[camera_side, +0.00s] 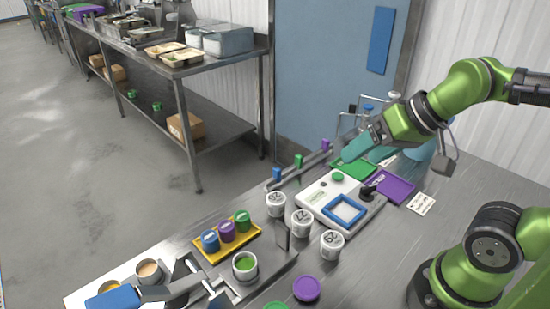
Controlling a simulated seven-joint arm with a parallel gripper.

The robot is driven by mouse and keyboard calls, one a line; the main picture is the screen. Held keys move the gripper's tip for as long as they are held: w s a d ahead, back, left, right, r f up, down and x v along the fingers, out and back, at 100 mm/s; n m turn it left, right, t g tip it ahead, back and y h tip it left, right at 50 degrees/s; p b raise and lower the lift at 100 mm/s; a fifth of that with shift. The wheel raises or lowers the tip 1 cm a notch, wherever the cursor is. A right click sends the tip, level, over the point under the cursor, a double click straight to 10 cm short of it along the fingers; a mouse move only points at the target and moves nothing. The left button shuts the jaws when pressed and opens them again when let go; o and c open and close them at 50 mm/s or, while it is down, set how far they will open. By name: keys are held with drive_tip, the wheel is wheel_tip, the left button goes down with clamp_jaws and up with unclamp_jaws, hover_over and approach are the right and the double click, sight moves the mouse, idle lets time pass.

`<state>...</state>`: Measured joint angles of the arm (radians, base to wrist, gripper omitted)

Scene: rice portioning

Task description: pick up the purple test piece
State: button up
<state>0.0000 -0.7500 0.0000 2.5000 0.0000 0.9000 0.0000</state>
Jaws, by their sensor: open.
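Several purple things show, and I cannot tell which is the test piece. A small upright purple piece (325,145) stands at the far end of a narrow rail, in line with a green piece (298,160) and a blue piece (277,174). A purple cylinder (227,231) stands between a blue and a green one in a yellow tray (250,241). A flat purple disc (306,288) lies near the front. My gripper (352,152) is at upper right, above the table and close to the rail's far end. It is open; its fingertips are small and unclear.
A white device (313,193) with a blue square frame stands mid-table. Three white numbered tubs (302,223) stand before it. Green (355,169) and purple mats (397,189) lie behind it. A cup with green contents (245,267) stands at the front left. Bare table lies at right.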

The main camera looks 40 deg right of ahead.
drive_tip(key=n+g+h, duration=0.2)
drive_tip(key=n+g, duration=0.5)
drive_tip(key=n, duration=1.8)
hover_over(226, 225)
wheel_tip(226, 225, down, 7)
drive_tip(key=f, duration=1.1)
drive_tip(key=shift+s+a, duration=0.25)
drive_tip(key=shift+a, duration=0.15)
drive_tip(key=shift+w+d+f, duration=0.1)
drive_tip(key=shift+d+f, duration=0.1)
drive_tip(key=shift+f, duration=1.1)
drive_tip(key=shift+w+d+f, duration=0.1)
drive_tip(key=shift+d+f, duration=0.1)
drive_tip(key=shift+f, duration=1.1)
